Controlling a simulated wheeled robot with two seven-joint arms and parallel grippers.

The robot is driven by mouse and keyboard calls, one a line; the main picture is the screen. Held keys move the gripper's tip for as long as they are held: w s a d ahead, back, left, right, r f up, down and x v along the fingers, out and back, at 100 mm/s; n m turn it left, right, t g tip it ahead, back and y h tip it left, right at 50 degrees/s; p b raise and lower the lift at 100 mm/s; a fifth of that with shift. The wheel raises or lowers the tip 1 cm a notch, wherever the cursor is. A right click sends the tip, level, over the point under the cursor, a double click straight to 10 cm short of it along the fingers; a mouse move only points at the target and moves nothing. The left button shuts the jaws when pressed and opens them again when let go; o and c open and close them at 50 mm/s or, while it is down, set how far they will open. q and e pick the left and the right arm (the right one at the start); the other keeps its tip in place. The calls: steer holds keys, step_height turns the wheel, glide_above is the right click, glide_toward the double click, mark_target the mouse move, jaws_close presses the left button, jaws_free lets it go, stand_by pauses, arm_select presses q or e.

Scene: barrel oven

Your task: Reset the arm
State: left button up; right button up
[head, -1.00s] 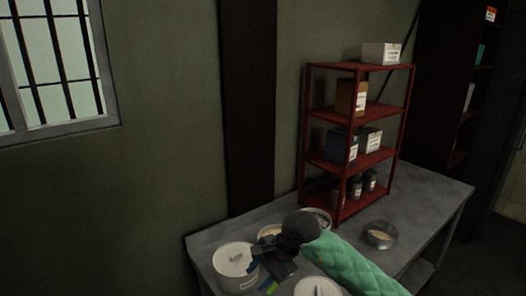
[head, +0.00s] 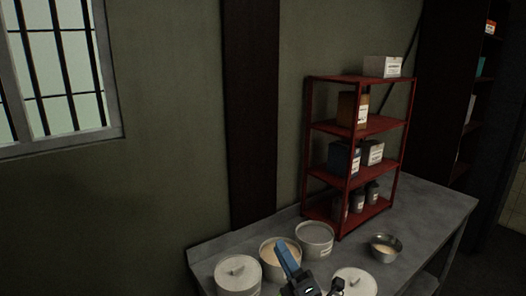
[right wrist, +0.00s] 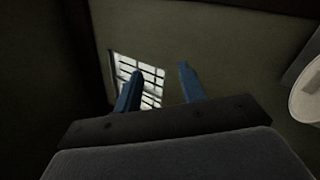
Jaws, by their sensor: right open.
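My right gripper (head: 290,262) shows at the bottom of the head view, in front of the pots on the table, with one blue finger pointing up. In the right wrist view its two blue fingers (right wrist: 160,80) stand apart with nothing between them. Beyond them are the wall and the barred window (right wrist: 150,75). The rest of my right arm is mostly below the head picture. My left gripper is not in view.
The grey table (head: 432,212) holds a lidded pot (head: 238,277), an open pot with pale contents (head: 278,255), another pot (head: 315,240), a white lid (head: 354,281) and a metal bowl (head: 384,248). A red shelf (head: 370,126) with boxes and jars stands behind.

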steer(key=s+d+f+m+g+h, duration=0.2)
steer(key=d+f+m+g+h, duration=0.1)
steer(key=d+f+m+h, duration=0.55)
steer(key=s+d+f+m+g+h, duration=0.3)
steer(key=d+f+m+h, duration=0.3)
steer(key=f+m, duration=0.6)
steer(key=s+d+f+m+g+y, duration=0.1)
steer(key=s+f+m+g, duration=0.2)
steer(key=s+f+g, duration=0.5)
steer(key=s+d+f+m+g, duration=0.1)
steer(key=s+f+m+g, duration=0.2)
steer(key=s+f, duration=0.7)
steer(key=s+a+f, duration=0.1)
steer(key=s+f, duration=0.1)
steer(key=f, duration=1)
steer(key=s+a+f+g, duration=0.1)
steer(key=s+f, duration=0.2)
steer(key=f, duration=1)
steer(key=s+f, duration=0.3)
steer(key=f, duration=1)
steer(key=shift+a+f+g, duration=0.15)
steer(key=shift+a+g, duration=0.25)
steer(key=shift+y, duration=0.25)
